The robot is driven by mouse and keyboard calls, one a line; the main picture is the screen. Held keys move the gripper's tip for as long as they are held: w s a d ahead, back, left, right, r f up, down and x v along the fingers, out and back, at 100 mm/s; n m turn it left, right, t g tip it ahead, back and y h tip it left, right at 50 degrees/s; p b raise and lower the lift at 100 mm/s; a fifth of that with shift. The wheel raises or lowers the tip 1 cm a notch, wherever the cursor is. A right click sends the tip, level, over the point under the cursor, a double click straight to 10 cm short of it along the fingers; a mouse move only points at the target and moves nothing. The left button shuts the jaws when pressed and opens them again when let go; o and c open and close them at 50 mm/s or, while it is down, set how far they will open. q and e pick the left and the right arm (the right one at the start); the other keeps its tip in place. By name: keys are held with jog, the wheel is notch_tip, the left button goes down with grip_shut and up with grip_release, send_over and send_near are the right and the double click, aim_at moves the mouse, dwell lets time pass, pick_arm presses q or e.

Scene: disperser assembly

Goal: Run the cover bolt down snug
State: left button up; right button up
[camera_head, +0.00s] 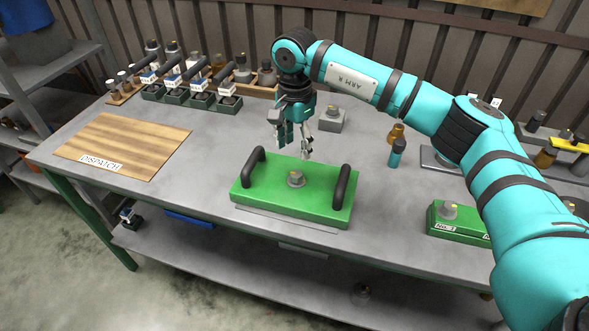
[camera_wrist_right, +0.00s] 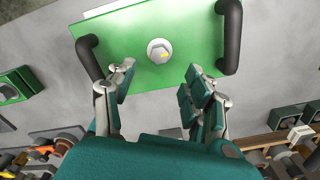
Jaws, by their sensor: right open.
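The green cover (camera_head: 315,202) lies on the grey bench with a black handle at each end. The bolt also shows in the right wrist view (camera_wrist_right: 159,51), beyond my fingertips. My right gripper (camera_head: 305,150) is open and empty, above the far edge of the cover and apart from the bolt. In the right wrist view my right gripper's fingers (camera_wrist_right: 158,82) are spread, with the bolt roughly between their lines. My left gripper is not in view.
A wooden dispatch board (camera_head: 124,145) lies at the bench's left. Green holders (camera_head: 203,100) with several black-handled items stand at the back left. A small green block (camera_head: 458,222) with a bolt sits right, near my right arm. A teal bottle (camera_head: 397,153) stands behind it.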

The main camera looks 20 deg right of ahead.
aim_at(295, 176)
notch_tip(295, 176, down, 7)
jog(key=shift+p, duration=0.6)
notch_tip(295, 176, down, 2)
jog(key=shift+w, duration=0.1)
jog(key=shift+f, duration=0.35)
jog(key=c, duration=0.5)
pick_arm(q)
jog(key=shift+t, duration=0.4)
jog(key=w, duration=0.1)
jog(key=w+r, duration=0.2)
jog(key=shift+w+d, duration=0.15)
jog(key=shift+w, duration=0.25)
pick_arm(e)
grip_shut()
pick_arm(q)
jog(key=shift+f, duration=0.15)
